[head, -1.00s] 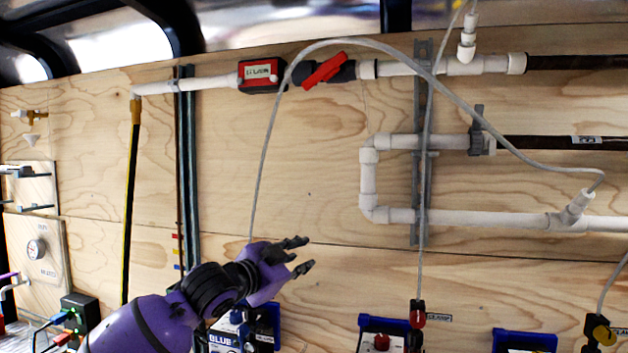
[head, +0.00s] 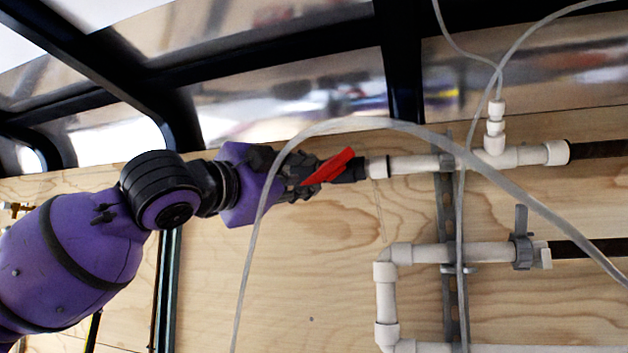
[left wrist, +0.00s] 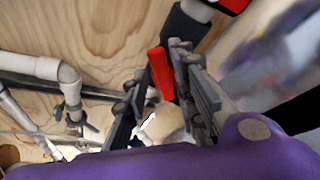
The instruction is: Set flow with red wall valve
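The red wall valve handle (head: 333,166) slants up to the right on the white pipe high on the wooden wall. My left gripper (head: 300,174) is at its lower left end, with the fingers beside or around it. In the left wrist view the red handle (left wrist: 160,74) lies between the two fingers of my left gripper (left wrist: 165,62), nearer the right finger. The fingers are apart, with a gap showing on the left, so it looks open. Part of the valve is hidden behind the fingers. My right gripper is out of view.
A clear hose (head: 385,124) arches in front of my left gripper and the pipe. A grey valve (head: 522,245) sits on a lower white pipe (head: 386,300). A dark frame and shiny panels (head: 290,100) run above. The wall below my gripper is bare.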

